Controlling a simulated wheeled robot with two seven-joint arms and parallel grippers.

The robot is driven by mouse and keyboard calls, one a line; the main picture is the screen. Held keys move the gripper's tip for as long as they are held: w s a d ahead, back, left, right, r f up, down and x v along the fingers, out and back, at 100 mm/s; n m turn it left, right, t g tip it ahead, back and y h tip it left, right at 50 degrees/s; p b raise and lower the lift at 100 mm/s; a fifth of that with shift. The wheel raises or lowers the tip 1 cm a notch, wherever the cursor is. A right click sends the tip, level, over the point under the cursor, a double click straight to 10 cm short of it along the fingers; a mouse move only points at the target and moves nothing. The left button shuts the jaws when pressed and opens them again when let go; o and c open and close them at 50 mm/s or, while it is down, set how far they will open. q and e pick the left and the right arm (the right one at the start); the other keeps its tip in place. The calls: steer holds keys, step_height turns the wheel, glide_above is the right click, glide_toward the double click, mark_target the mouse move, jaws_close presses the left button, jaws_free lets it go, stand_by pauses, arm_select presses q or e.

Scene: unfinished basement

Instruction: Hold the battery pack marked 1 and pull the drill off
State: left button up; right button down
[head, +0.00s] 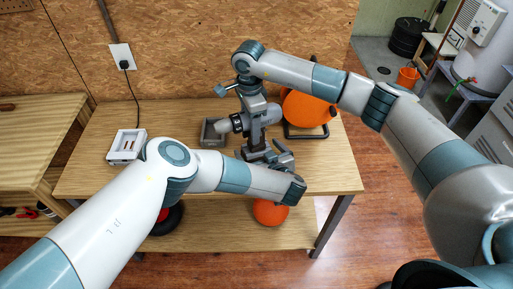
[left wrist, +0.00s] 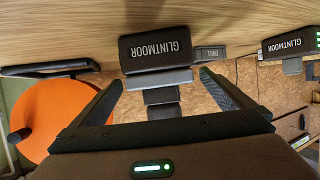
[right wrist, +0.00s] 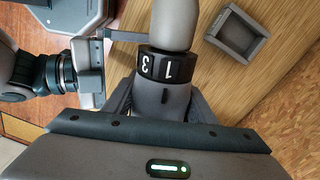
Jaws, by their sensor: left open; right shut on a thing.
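The grey drill (head: 264,114) is upright over the table, its nose pointing left. My right gripper (head: 254,112) is shut on its body from above. In the right wrist view the drill (right wrist: 175,25) has a dark collar with the digits 1 and 3. A dark battery pack lettered GLINTMOOR (left wrist: 155,50) is at the drill's foot in the left wrist view. My left gripper (head: 270,152) is open, and its fingers (left wrist: 163,92) are to either side and short of that pack. No number shows on the pack.
A grey tray (head: 213,139) labelled DRILL is left of the drill. A white charger (head: 125,149) is farther left; another GLINTMOOR pack (left wrist: 290,42) with green lights shows at right in the left wrist view. An orange rounded object (head: 308,108) is close on the right.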

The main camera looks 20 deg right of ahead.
arm_select(q)
steer(key=shift+x, duration=0.9)
steer(key=shift+c, duration=0.3)
steer(key=c, duration=1.2)
arm_select(e)
steer(key=c, duration=1.6)
jaws_free()
steer(key=c, duration=0.6)
